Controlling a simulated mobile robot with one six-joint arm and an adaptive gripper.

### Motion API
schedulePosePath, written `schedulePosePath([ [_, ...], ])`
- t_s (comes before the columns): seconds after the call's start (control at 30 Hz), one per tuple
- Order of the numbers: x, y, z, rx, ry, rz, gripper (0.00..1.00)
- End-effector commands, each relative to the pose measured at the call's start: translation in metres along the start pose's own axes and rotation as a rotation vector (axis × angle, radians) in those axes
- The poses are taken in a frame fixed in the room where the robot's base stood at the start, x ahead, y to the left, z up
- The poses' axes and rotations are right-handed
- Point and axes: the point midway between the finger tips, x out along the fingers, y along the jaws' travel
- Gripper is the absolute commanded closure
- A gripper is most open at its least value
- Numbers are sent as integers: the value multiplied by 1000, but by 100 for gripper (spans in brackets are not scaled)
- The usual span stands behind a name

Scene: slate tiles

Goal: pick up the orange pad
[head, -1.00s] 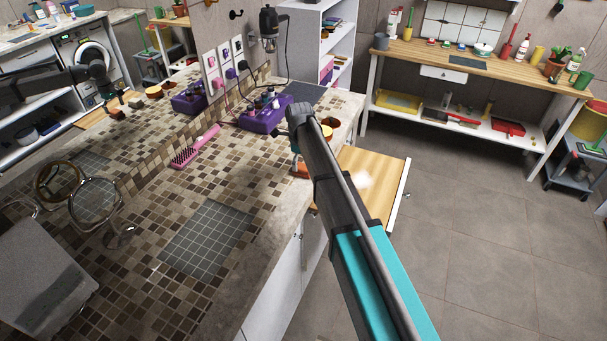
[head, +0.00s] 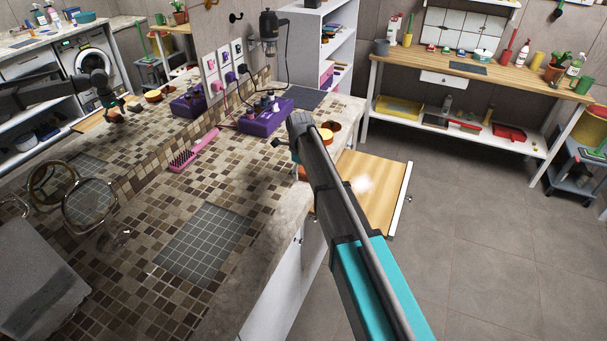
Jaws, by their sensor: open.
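A small orange piece (head: 302,173), which may be the orange pad, shows at the counter's right edge just left of my arm. My arm hides most of it, so its shape is unclear. My gripper (head: 294,156) is at the far end of the arm, just above and beside this piece. It is mostly hidden behind my own wrist and appears open and empty. I cannot tell whether it touches the orange piece.
A round orange-and-yellow container (head: 326,134) stands just beyond my wrist. A purple organiser (head: 266,117) and a pink brush (head: 194,150) lie on the tiled counter. An open wooden drawer (head: 375,190) juts out right. A mirror lines the left wall.

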Motion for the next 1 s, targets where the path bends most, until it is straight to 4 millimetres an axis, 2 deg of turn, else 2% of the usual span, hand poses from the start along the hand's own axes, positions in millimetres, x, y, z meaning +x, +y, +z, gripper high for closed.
schedulePosePath([
  [0.07,0,0,0,0,0,0,0],
  [0.43,0,0,0,0,0,0,67],
  [1.0,-7,0,-1,1,0,0,68],
])
